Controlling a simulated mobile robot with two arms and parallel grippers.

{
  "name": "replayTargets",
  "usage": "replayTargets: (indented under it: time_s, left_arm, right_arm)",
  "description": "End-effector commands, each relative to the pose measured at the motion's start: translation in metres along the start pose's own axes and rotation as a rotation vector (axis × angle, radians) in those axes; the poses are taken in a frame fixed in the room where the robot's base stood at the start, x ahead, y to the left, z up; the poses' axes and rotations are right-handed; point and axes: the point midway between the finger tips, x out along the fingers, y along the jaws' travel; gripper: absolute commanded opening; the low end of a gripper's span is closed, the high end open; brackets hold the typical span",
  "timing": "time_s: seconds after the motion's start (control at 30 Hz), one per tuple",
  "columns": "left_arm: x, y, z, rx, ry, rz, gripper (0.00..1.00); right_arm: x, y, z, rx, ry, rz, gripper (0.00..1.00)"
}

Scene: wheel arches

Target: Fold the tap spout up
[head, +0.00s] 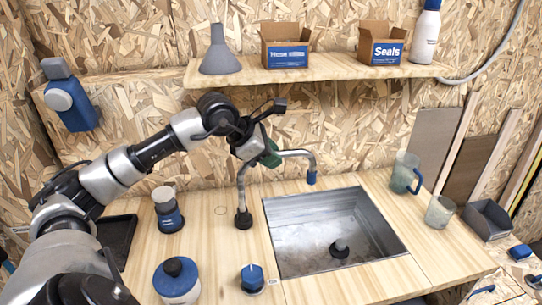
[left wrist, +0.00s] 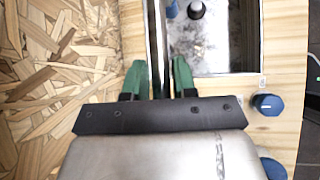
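The tap (head: 242,190) stands on a dark base at the left edge of the sink. Its thin metal spout (head: 298,153) runs to the right at the top and bends down to a blue tip (head: 311,178) over the sink. My left gripper (head: 270,156), with green fingers, is at the spout near its left end and hides part of it. My right gripper is not in view.
The steel sink (head: 290,214) holds a dark plug. A soap bottle (head: 168,210), a blue-white jar (head: 177,280) and a blue knob (head: 252,278) stand on the left. A jug (head: 404,174) and a cup (head: 439,211) stand on the right. A shelf (head: 340,70) hangs above the tap.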

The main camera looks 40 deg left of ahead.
Motion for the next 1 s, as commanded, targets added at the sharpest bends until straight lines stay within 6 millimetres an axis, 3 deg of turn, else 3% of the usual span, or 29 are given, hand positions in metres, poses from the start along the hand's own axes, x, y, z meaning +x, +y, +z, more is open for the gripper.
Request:
replayTargets:
  time_s: [0.03, 0.1, 0.47, 1.0]
  left_arm:
    - [0.000, 0.000, 0.000, -0.001, 0.001, 0.001, 0.35]
    - [0.000, 0.000, 0.000, -0.002, 0.002, 0.000, 0.44]
    - [-0.004, 0.000, -0.003, -0.003, 0.005, 0.001, 0.44]
    - [-0.088, 0.000, -0.004, -0.003, 0.001, 0.004, 0.44]
  right_arm:
    - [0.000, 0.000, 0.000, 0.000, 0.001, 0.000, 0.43]
    - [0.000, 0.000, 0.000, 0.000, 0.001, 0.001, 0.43]
    - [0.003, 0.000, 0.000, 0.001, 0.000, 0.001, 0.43]
    - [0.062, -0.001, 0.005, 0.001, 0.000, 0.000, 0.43]
